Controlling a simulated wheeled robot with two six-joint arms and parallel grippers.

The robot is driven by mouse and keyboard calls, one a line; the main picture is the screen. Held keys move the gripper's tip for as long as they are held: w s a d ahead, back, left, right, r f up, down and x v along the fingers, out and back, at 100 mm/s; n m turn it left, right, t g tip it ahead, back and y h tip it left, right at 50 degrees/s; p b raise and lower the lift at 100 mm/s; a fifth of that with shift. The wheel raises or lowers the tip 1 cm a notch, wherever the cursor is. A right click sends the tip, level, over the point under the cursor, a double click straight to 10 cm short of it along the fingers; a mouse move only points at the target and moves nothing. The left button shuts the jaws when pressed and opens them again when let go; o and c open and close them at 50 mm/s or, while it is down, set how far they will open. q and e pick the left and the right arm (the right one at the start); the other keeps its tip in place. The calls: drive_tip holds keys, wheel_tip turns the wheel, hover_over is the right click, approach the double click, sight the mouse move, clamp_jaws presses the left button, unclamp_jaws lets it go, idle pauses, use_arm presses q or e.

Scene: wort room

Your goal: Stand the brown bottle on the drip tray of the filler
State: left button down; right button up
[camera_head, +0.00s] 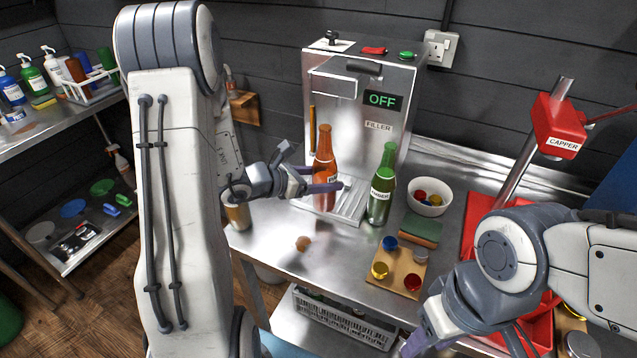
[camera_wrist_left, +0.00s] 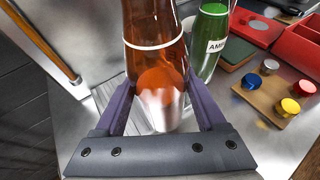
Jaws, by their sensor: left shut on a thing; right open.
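The brown bottle (camera_head: 324,148) is upright between the fingers of my left gripper (camera_head: 322,187), which is shut on it. In the left wrist view the bottle (camera_wrist_left: 155,40) stands between both fingers (camera_wrist_left: 158,105). Its base appears at the left part of the drip tray (camera_head: 350,207), in front of the filler (camera_head: 340,110); I cannot tell whether it touches the tray. The filler's display reads OFF. My right gripper (camera_head: 422,338) is low at the bottom edge, open and partly cut off, away from the bottle.
A green bottle (camera_head: 381,190) stands close to the right of the tray. A white bowl of caps (camera_head: 430,196), a green-topped block (camera_head: 422,229), a wooden board with several caps (camera_head: 398,268) and the red capper (camera_head: 558,125) are further right. A metal cup (camera_head: 237,212) stands at left.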

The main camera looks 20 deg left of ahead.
use_arm(q)
drive_tip(key=w, duration=0.7)
drive_tip(key=shift+d+f+p, duration=0.15)
drive_tip(key=shift+f+p, duration=0.05)
drive_tip(key=shift+p, duration=0.15)
drive_tip(key=shift+s+r+b, duration=0.15)
drive_tip(key=shift+b, duration=0.2)
idle(0.4)
drive_tip(key=shift+f+b, duration=0.5)
drive_tip(key=shift+b, duration=0.55)
idle(1.2)
